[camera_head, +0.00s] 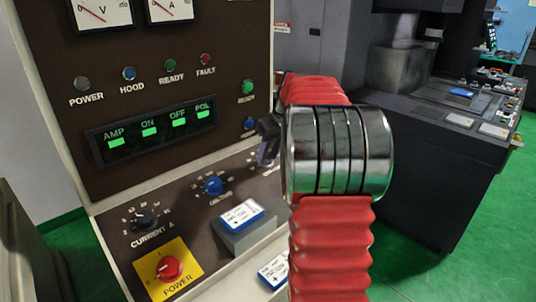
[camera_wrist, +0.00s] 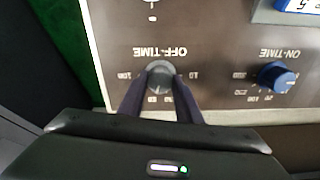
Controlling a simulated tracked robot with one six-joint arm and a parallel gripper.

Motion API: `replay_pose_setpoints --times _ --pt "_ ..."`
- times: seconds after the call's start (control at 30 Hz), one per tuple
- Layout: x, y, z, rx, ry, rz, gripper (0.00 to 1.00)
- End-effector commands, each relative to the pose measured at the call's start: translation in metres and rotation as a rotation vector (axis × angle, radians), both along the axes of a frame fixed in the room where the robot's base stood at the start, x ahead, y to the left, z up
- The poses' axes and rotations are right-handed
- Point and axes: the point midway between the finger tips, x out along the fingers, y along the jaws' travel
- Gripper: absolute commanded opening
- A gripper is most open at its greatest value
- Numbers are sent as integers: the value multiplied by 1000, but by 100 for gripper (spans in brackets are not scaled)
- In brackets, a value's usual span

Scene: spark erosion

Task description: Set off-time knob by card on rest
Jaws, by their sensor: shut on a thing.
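The off-time knob (camera_wrist: 160,75) is a grey round knob on the brown panel, under upside-down OFF-TIME lettering in the wrist view. My gripper (camera_wrist: 161,88) has its two dark fingers on either side of it, shut on the knob. In the head view my gripper (camera_head: 267,150) is at the panel's right side, and my arm hides most of the knob there. The card (camera_head: 241,214) is white and blue and lies on a grey raised rest (camera_head: 250,236). Its writing is too small to read with certainty. A card edge (camera_wrist: 300,5) shows at the wrist view's top right.
The blue on-time knob (camera_head: 213,186) is beside the off-time knob; it also shows in the wrist view (camera_wrist: 277,77). The current knob (camera_head: 145,221) and red power switch (camera_head: 168,268) are further left. Another card (camera_head: 274,272) lies lower down. A dark machine (camera_head: 430,150) stands right.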

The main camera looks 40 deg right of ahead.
Motion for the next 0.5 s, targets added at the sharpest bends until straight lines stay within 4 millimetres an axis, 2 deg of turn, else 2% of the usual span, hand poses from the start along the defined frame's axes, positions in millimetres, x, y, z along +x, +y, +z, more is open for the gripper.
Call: replay_pose_setpoints --times 0.27,0.5 --pt "0 1 0 -5 1 18 8" --pt "0 0 0 -36 0 104 8"
